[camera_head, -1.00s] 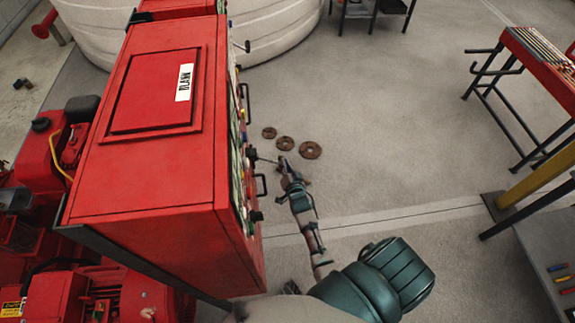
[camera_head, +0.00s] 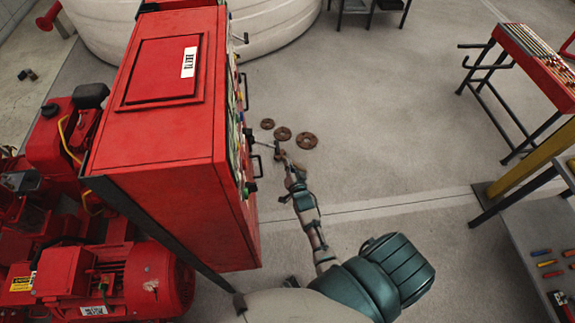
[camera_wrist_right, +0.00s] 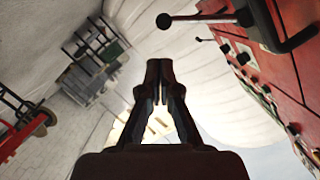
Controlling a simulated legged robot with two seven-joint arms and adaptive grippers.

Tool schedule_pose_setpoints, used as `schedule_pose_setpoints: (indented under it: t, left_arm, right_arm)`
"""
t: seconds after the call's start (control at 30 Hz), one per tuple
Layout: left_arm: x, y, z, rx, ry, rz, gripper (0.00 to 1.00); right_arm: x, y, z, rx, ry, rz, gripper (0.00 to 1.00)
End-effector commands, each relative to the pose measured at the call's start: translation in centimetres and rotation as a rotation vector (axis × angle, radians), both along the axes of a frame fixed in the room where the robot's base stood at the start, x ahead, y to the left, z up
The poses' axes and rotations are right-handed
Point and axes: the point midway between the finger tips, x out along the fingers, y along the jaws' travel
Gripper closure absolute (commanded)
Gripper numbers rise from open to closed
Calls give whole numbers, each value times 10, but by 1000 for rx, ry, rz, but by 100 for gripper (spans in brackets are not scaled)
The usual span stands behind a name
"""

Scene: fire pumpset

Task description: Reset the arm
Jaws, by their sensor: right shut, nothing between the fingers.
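My right arm reaches up from the bottom of the head view. Its gripper (camera_head: 279,152) is beside the control side of the tall red cabinet (camera_head: 165,135), near a black handle. In the right wrist view my right gripper (camera_wrist_right: 158,68) points forward with its fingers together and nothing between them. The red cabinet panel (camera_wrist_right: 285,70) is on the right there, with a black lever (camera_wrist_right: 205,18) reaching across the top, apart from the fingers. My left gripper is not in view.
Red pump machinery (camera_head: 110,280) stands left of the cabinet. A large pale tank (camera_head: 275,25) is behind. Several brown rings (camera_head: 283,133) lie on the floor beyond the gripper. A red-topped rack (camera_head: 540,65) and a grey table (camera_head: 540,240) stand right.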

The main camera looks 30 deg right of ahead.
Motion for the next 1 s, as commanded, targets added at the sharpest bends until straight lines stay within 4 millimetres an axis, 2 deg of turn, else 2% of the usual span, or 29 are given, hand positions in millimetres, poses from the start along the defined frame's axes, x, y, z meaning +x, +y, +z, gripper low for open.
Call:
schedule_pose_setpoints:
  t: [0.37,0.47,0.57,0.67,0.7,0.77,0.8,0.87,0.9,0.97,1.0]
  left_arm:
    - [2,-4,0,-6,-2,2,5]
    - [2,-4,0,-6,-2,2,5]
    - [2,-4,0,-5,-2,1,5]
    - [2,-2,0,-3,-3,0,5]
    - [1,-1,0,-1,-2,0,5]
    - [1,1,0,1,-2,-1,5]
    - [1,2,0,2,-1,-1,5]
    - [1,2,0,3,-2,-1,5]
    - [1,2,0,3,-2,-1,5]
    - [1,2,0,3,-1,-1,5]
    - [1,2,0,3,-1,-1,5]
  right_arm:
    - [0,2,1,-4,1,1,100]
    - [-4,10,-14,-12,34,17,100]
    - [-18,26,-54,-40,131,67,100]
    - [-48,50,-118,-85,284,152,100]
    - [-65,60,-146,-107,355,193,100]
    - [-95,76,-185,-140,456,257,100]
    - [-116,84,-210,-164,522,300,100]
    - [-152,95,-245,-197,622,367,100]
    - [-178,101,-266,-220,685,412,100]
    - [-219,109,-296,-253,780,482,100]
    - [-247,113,-313,-275,842,529,100]
